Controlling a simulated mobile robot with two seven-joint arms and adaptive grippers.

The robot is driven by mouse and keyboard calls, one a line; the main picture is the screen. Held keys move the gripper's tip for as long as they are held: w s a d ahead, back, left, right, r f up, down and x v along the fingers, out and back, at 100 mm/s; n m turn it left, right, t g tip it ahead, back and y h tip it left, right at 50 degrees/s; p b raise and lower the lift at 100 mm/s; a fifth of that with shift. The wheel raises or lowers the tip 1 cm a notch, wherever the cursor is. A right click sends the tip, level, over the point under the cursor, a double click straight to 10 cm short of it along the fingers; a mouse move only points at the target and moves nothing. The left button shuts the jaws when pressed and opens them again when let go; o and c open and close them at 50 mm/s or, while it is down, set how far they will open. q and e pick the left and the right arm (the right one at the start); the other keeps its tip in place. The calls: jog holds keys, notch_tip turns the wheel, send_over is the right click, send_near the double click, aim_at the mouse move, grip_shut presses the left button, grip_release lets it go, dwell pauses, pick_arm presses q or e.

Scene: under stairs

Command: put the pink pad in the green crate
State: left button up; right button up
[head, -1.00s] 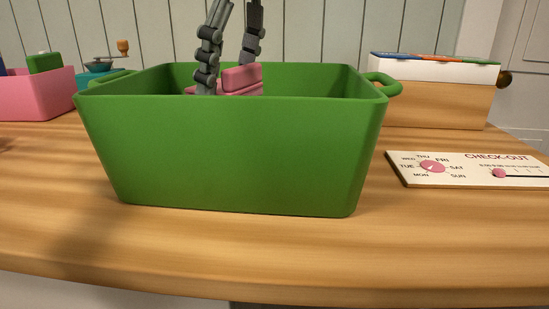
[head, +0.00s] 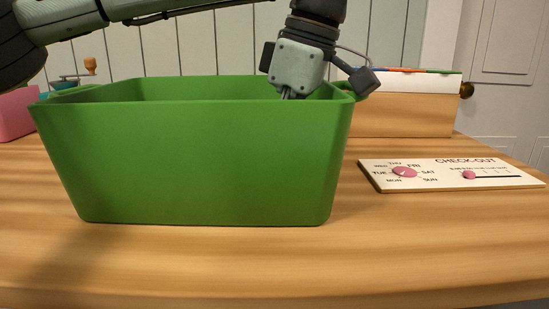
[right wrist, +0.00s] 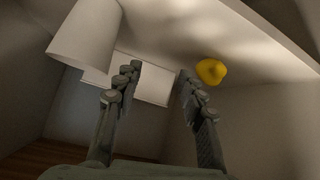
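The green crate (head: 200,165) stands on the wooden counter in the head view. My left gripper (head: 290,94) reaches down over the crate's right back part. Its fingers are mostly hidden behind the crate's front wall, so I cannot tell whether they are open or shut. The pink pad is not visible now; the crate's inside is hidden by its front wall. My right gripper (right wrist: 158,72) is open and empty in the right wrist view, away from the counter.
A check-out board (head: 450,174) lies right of the crate. A wooden box with a white top (head: 405,112) stands behind it. A pink container (head: 16,115) is at the far left. The counter front (head: 400,245) is clear. The right wrist view shows a white lampshade (right wrist: 87,35) and a yellow object (right wrist: 211,71).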

pick_arm(q)
jog(key=shift+f, duration=0.15)
pick_arm(e)
jog(key=shift+w+a+r, duration=0.1)
pick_arm(q)
jog(key=o, duration=1.1)
